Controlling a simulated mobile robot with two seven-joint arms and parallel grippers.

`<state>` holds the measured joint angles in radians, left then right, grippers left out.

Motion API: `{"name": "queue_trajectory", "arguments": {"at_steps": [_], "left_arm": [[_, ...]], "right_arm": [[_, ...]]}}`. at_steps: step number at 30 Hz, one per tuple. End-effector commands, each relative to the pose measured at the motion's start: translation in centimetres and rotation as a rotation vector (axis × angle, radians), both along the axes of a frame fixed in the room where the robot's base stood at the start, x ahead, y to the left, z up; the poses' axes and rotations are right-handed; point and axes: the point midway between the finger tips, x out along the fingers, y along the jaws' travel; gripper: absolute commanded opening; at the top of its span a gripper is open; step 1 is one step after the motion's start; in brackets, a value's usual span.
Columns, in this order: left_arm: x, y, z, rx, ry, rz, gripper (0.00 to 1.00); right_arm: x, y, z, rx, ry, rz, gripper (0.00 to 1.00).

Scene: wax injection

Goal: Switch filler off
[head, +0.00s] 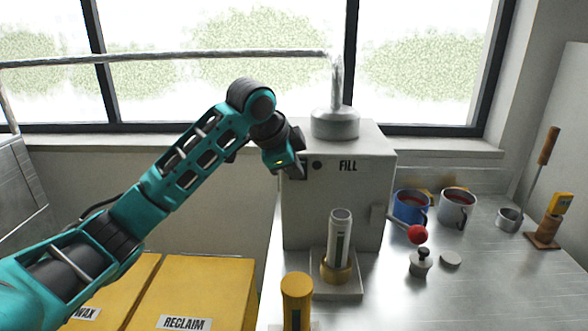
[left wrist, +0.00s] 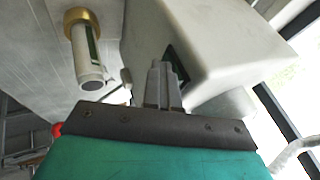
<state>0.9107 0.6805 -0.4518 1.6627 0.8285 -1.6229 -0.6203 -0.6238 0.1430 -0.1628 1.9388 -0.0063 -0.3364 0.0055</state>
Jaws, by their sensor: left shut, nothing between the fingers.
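The filler is a pale grey box (head: 300,220) marked FILL, standing at the left end of the metal counter. A small dark round spot (head: 317,165) shows on its front, just left of the lettering. My left gripper (head: 298,168) is at the upper left of that front, close to the spot; I cannot tell whether it touches. In the left wrist view its fingers (left wrist: 162,84) are together and empty, beside a dark panel (left wrist: 178,66) on the box, which they partly cover. The filler's switch is not clearly visible. My right gripper is not in view.
A red-knobbed lever (head: 418,234) sticks out at right. A blue mug (head: 410,207), a grey mug (head: 457,207) and a small weight (head: 420,263) stand on the counter. Yellow bins (head: 205,285) are at lower left.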

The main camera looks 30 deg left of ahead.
Motion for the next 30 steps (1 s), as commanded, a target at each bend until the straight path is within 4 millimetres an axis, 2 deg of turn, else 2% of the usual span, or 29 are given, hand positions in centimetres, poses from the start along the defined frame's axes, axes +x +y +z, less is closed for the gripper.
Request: {"name": "queue_trajectory", "arguments": {"at_steps": [12,30], "left_arm": [[0.1,0.1,1.9,0.0,-0.007,0.002,0.0],[0.1,0.0,2.4,0.0,-0.007,0.002,0.0]], "right_arm": [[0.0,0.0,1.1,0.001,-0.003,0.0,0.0],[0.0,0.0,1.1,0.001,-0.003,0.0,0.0]]}}
